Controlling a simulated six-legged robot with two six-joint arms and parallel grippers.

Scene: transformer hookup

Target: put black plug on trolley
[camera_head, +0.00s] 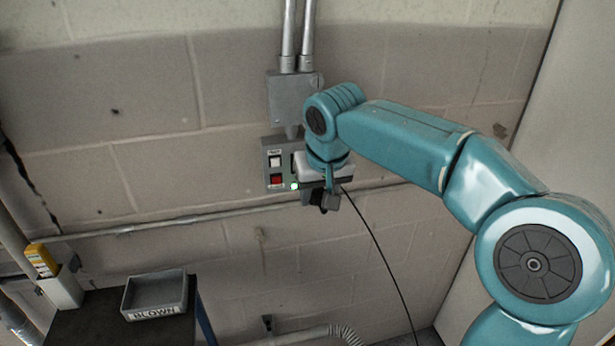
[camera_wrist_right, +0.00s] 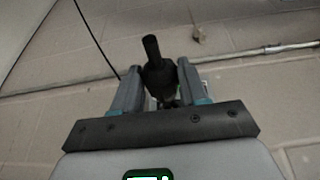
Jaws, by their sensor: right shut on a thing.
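My right gripper (camera_head: 322,197) is at the wall, at the lower right of a grey switch box. It is shut on the black plug (camera_head: 317,196), mostly hidden by the gripper in the head view. In the right wrist view the black plug (camera_wrist_right: 158,75) stands between the two fingers of my right gripper (camera_wrist_right: 158,80), its narrow end pointing away. I cannot tell whether it touches the box. The trolley (camera_head: 80,322) is at the lower left, with a dark top. My left gripper is not in view.
The switch box (camera_head: 277,166) has a white switch, a red switch and a green light. A grey bin (camera_head: 155,297) marked BLOWN stands on the trolley. A yellow device (camera_head: 41,259) sits in a white holder at its left. A black cable (camera_head: 378,245) hangs down the wall.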

